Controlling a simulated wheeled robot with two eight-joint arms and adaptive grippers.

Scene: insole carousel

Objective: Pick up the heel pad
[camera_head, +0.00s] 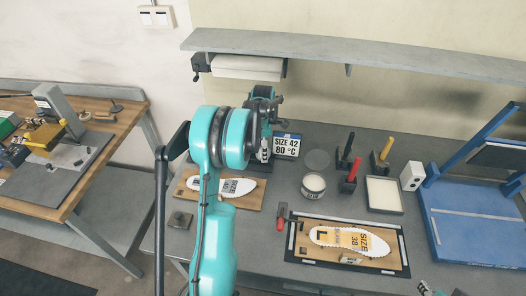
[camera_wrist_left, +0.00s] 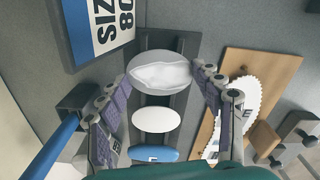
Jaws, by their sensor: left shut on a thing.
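In the left wrist view, a grey-rimmed oval pad with a crumpled-looking white top, likely the heel pad (camera_wrist_left: 163,72), sits between the fingertips of my left gripper (camera_wrist_left: 160,84). The fingers are shut on its left and right sides. A plain white oval (camera_wrist_left: 156,119) and a blue oval (camera_wrist_left: 154,154) line up below it on a dark rack (camera_wrist_left: 185,50). In the head view my left gripper (camera_head: 264,148) is in front of the size sign, and my arm hides much of it. A small part of my right gripper (camera_head: 440,290) shows at the bottom edge.
The sign "SIZE 42 80 °C" (camera_head: 287,146) stands close beside my left gripper. A wooden board (camera_head: 190,190) with a white insole lies nearby. A framed mat (camera_head: 300,252) with a size 38 insole, a round jar (camera_head: 314,185) and a blue frame (camera_head: 460,225) are to the right.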

